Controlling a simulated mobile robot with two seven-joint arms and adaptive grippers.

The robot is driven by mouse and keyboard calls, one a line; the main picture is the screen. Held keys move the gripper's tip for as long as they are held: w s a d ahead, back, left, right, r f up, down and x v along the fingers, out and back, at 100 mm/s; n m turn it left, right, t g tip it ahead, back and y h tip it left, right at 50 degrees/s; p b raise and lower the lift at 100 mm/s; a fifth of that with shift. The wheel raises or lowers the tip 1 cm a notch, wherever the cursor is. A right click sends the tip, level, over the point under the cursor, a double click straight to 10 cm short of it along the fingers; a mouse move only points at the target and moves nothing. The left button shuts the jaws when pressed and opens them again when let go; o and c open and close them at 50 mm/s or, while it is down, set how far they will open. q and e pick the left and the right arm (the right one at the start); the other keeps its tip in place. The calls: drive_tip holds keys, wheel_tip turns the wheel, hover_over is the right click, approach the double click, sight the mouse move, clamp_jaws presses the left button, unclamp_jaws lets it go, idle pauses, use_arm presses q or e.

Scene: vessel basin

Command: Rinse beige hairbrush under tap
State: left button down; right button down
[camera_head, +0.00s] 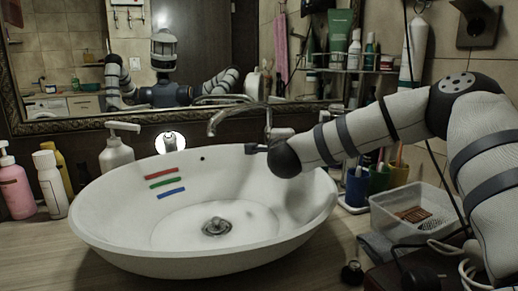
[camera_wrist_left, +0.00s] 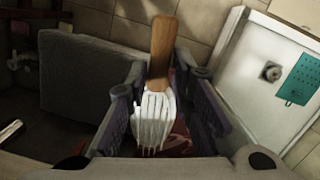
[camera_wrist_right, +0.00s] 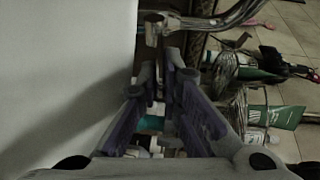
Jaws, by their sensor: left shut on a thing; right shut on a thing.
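The hairbrush, with a brown wooden handle (camera_wrist_left: 162,45) and whitish bristles (camera_wrist_left: 152,118), sits between the fingers of my left gripper (camera_wrist_left: 160,75) in the left wrist view. Neither this gripper nor the brush shows in the head view. The chrome tap (camera_head: 226,114) arches over the back of the white basin (camera_head: 110,228); no water stream is visible from its spout. The tap also shows in the right wrist view (camera_wrist_right: 210,21). My right gripper (camera_wrist_right: 155,75) is shut at the tap, apparently on its handle; the exact contact is dark and partly hidden.
Bottles, including a pink one (camera_head: 15,186) and a soap dispenser (camera_head: 117,150), stand left of the basin. Cups and a clear plastic box (camera_head: 408,208) stand right of it. A mirror (camera_head: 75,62) and loaded shelf (camera_head: 348,70) are behind.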

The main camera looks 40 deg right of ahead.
use_arm(q)
wheel_tip(320, 180, up, 2)
drive_tip(key=shift+w+r+t+p, duration=0.1)
drive_tip(key=shift+w+t+p, duration=0.05)
drive_tip(key=shift+t+p, duration=0.2)
use_arm(e)
drive_tip(key=shift+r, duration=0.75)
drive_tip(key=shift+w+d+f, duration=0.1)
drive_tip(key=c, duration=2)
unclamp_jaws()
drive_tip(key=shift+c, duration=0.2)
use_arm(q)
drive_tip(key=shift+w+d+f, duration=0.1)
drive_tip(key=shift+f, duration=0.1)
use_arm(e)
drive_tip(key=shift+w+f, duration=0.15)
drive_tip(key=v, duration=1.2)
clamp_jaws()
